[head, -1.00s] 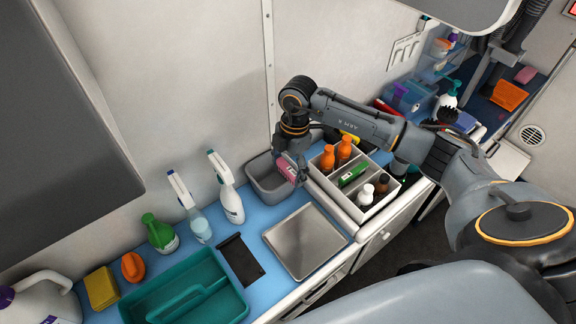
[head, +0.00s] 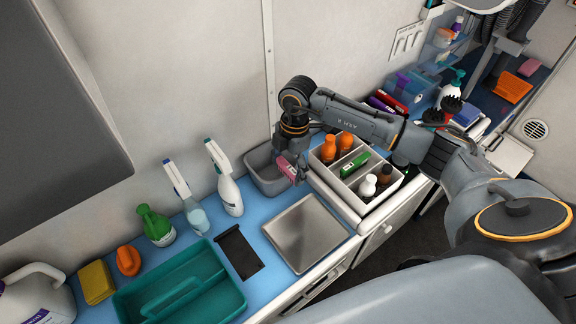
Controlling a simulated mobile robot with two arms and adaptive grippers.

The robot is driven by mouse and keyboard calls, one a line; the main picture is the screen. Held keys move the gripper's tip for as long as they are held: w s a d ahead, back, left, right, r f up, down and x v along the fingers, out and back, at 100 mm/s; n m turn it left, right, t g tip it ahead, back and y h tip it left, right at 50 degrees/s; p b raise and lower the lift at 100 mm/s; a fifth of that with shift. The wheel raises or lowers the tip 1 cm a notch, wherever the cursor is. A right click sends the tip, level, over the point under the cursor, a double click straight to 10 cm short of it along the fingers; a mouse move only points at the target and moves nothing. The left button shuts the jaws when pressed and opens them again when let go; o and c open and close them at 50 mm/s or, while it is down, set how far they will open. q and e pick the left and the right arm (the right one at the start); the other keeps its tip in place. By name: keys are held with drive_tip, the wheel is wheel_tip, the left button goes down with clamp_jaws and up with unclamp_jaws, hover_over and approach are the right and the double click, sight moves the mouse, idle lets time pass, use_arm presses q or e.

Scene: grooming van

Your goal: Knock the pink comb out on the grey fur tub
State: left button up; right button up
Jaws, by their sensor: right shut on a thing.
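The grey fur tub (head: 266,180) stands on the blue counter against the wall, left of a divided white caddy. My right gripper (head: 289,161) points down over the tub's right side. It is shut on the pink comb (head: 286,167), which shows as a small pink block at the tub's right rim. I cannot tell whether the comb touches the rim. The gripper's fingers are partly hidden behind the comb and wrist. My left gripper is not in view.
The white caddy (head: 345,214) with several bottles stands close right of the tub. A steel tray (head: 305,234) lies in front. Spray bottles (head: 226,180) stand to the left, beyond a teal tote (head: 228,290).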

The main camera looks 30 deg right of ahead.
drive_tip(key=shift+f+b, duration=0.3)
drive_tip(key=shift+f, duration=0.25)
idle(0.8)
drive_tip(key=shift+r+p, duration=0.9)
drive_tip(key=shift+r, duration=0.15)
drive_tip(key=shift+f+b, duration=0.7)
drive_tip(key=shift+f, duration=0.3)
idle(0.9)
drive_tip(key=shift+r+p, duration=2.45)
drive_tip(key=shift+r, duration=0.6)
